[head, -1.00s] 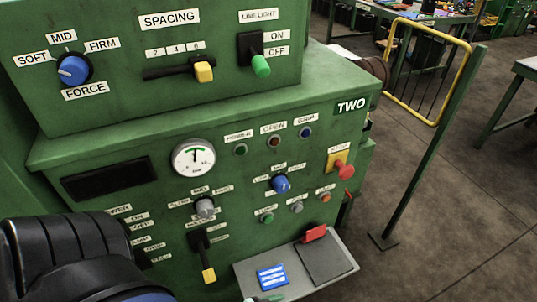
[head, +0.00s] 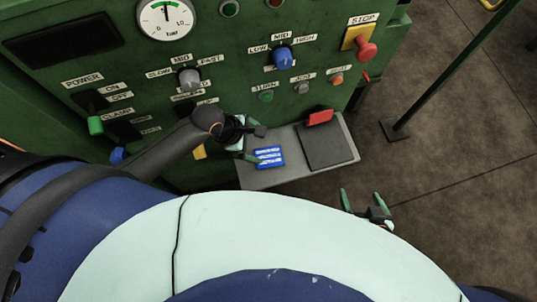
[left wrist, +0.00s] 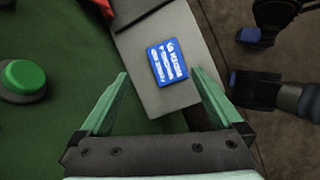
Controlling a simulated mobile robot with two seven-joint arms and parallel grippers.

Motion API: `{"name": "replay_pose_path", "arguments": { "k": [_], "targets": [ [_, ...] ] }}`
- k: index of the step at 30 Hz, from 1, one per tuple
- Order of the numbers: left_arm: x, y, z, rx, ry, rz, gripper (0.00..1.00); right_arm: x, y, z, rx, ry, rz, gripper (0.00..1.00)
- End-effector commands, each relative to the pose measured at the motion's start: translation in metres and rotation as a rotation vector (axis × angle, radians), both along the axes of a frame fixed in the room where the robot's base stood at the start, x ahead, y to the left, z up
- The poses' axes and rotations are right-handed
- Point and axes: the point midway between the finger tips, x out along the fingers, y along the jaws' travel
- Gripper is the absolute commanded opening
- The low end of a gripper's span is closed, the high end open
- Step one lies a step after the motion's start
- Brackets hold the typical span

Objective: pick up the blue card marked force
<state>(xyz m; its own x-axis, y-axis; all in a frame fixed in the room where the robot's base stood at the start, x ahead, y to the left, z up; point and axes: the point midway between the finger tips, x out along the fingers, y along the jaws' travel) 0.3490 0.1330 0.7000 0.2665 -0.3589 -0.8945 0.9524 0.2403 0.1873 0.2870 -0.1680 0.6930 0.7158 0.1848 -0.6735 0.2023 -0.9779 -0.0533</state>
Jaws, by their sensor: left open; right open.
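A blue card (head: 269,157) with lines of white writing lies flat on the grey shelf (head: 285,177) at the front of the green machine. Its writing is too small to read. The card also shows in the left wrist view (left wrist: 167,63), ahead of and between the fingers. My left gripper (head: 246,156) is open and empty, just left of the card in the head view; it also shows in the left wrist view (left wrist: 159,74). My right gripper (head: 367,204) is open and empty, to the right of the shelf and apart from it.
A dark flat pad (head: 325,146) and a red item (head: 320,117) are on the shelf's right part. The machine's panel (head: 225,60) with knobs, levers and a red stop button (head: 366,50) rises behind. A post (head: 445,75) stands on the floor at right.

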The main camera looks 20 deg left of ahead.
Motion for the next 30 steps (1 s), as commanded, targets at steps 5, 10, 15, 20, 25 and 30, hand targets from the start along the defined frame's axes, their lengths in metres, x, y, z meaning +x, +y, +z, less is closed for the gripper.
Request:
{"name": "replay_pose_path", "arguments": {
  "k": [5,10,15,20,25,30],
  "targets": [
    [0.003,0.007,0.000,-0.029,0.140,0.189,1.00,-0.001,0.000,-0.006,0.000,0.001,0.000,1.00],
    [0.004,0.007,-0.008,-0.037,0.190,0.257,1.00,-0.001,0.000,-0.011,0.000,0.002,0.001,1.00],
    [0.009,-0.004,-0.038,-0.038,0.192,0.261,1.00,-0.002,0.000,-0.022,0.000,0.005,0.000,1.00],
    [0.014,-0.012,-0.060,-0.039,0.191,0.261,1.00,-0.003,0.004,-0.030,0.003,0.021,0.008,1.00],
    [0.016,-0.016,-0.070,-0.038,0.190,0.260,1.00,0.002,0.009,-0.025,0.012,0.007,0.016,1.00],
    [0.019,-0.021,-0.095,-0.036,0.188,0.258,1.00,0.006,0.015,-0.033,0.018,0.004,0.025,1.00]
  ]
}}
